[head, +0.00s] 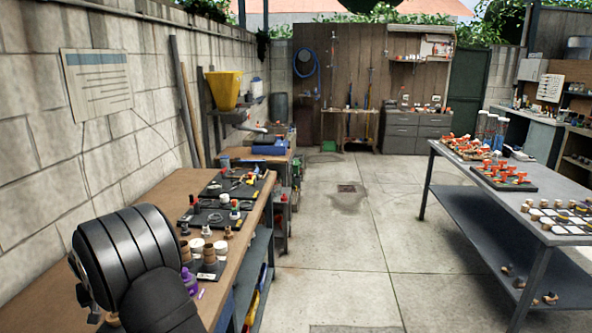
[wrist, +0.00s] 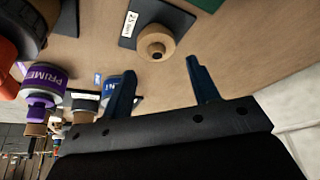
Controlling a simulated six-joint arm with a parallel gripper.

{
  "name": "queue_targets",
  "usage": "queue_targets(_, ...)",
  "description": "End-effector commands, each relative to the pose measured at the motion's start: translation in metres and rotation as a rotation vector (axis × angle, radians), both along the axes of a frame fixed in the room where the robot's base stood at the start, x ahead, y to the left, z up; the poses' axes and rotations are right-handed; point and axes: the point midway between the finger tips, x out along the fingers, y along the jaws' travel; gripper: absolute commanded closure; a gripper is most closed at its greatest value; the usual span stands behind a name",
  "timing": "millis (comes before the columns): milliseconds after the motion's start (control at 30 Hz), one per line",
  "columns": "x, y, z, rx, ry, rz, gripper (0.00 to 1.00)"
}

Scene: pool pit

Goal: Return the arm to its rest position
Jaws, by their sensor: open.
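My gripper (wrist: 162,82) shows in the wrist view, its two dark blue fingers apart with nothing between them. Beyond the fingertips a tan round fitting (wrist: 156,42) stands on a dark labelled mat (wrist: 172,18). In the head view my black arm (head: 135,265) is over the near left part of the wooden bench (head: 150,195). The gripper itself is hidden in the head view.
A purple container labelled PRIME (wrist: 42,82) stands left of my gripper. Dark trays (head: 238,186) with small parts lie along the bench. A grey metal table (head: 470,185) stands at the right. The concrete floor (head: 340,245) between is clear.

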Motion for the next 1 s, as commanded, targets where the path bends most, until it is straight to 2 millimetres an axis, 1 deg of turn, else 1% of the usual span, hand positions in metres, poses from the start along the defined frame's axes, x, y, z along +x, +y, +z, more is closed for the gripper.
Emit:
queue_targets(100,0.000,-0.001,-0.011,0.000,0.000,-0.001,0.45)
queue_targets(200,0.001,-0.001,-0.017,0.001,-0.001,-0.001,0.45)
queue_targets(500,0.001,-0.001,-0.018,0.001,-0.001,-0.001,0.45)
queue_targets(567,0.001,-0.001,-0.018,0.001,-0.001,-0.001,0.35)
queue_targets(600,0.001,-0.001,-0.018,0.001,-0.001,-0.001,0.27)
queue_targets(667,0.001,-0.001,-0.018,0.001,-0.001,-0.001,0.16)
queue_targets(700,0.001,-0.001,-0.018,0.001,-0.001,-0.001,0.08)
queue_targets(733,0.001,-0.001,-0.018,0.001,-0.001,-0.001,0.02)
queue_targets(767,0.001,-0.001,-0.018,0.001,-0.001,-0.001,0.00)
queue_targets(867,0.000,-0.001,-0.017,0.001,0.002,-0.006,0.00)
queue_targets(967,-0.011,-0.007,-0.006,-0.001,0.028,-0.046,0.00)
queue_targets(1000,-0.018,-0.011,0.002,-0.002,0.048,-0.077,0.00)
